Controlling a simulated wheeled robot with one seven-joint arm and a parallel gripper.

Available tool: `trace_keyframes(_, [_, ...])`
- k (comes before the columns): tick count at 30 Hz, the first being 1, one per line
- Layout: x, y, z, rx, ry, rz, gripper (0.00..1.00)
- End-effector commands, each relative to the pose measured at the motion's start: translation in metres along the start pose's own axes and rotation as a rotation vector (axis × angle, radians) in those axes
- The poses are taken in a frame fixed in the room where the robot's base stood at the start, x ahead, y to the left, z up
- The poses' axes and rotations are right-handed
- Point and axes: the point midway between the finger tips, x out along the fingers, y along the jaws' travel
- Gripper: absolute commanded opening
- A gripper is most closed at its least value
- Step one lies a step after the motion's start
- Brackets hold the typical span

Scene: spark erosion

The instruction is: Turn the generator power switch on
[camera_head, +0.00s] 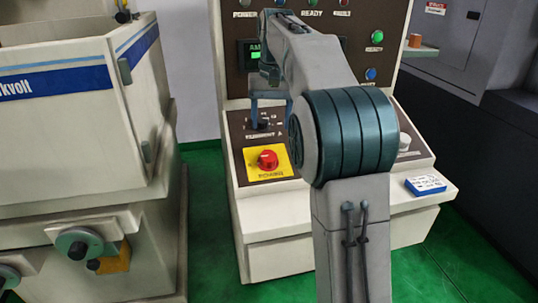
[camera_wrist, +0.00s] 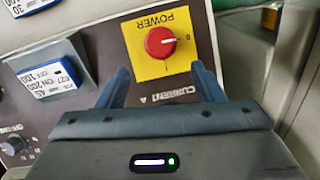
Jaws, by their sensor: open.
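The generator power switch (camera_head: 267,160) is a red round knob on a yellow plate labelled POWER, on the sloped lower panel of the generator cabinet. In the wrist view the red knob (camera_wrist: 160,42) lies beyond and between the fingertips, with a pale mark on its right side. My gripper (camera_wrist: 160,78) is open, its two blue fingers apart and empty. In the head view my gripper (camera_head: 268,105) is above the knob, in front of the panel, partly hidden by my arm. The fingers do not appear to touch the knob.
A blue-and-white card (camera_head: 426,184) lies on the cabinet's right ledge. Green and blue buttons (camera_head: 377,36) sit on the upright panel. A dark selector knob (camera_wrist: 13,143) is near the gripper's left. A beige machine with handwheels (camera_head: 79,246) stands at left.

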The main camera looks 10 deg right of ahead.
Motion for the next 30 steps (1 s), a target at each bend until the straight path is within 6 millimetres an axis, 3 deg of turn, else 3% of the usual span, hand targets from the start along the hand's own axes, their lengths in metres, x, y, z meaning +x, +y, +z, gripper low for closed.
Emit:
trace_keyframes(1, [0.015,0.0,0.001,0.0,-0.004,0.001,0.61])
trace_keyframes(6, [0.051,0.0,0.001,0.0,-0.003,0.0,0.61])
trace_keyframes(12, [0.082,0.0,0.001,-0.001,-0.001,0.0,0.61])
trace_keyframes(18, [0.096,0.0,0.001,-0.001,0.0,0.0,0.61])
trace_keyframes(26, [0.097,0.0,0.0,0.0,0.001,0.0,0.61])
trace_keyframes(27, [0.097,0.0,0.0,0.0,0.001,0.0,0.58])
trace_keyframes(30, [0.097,0.0,0.0,0.0,0.001,0.0,0.31])
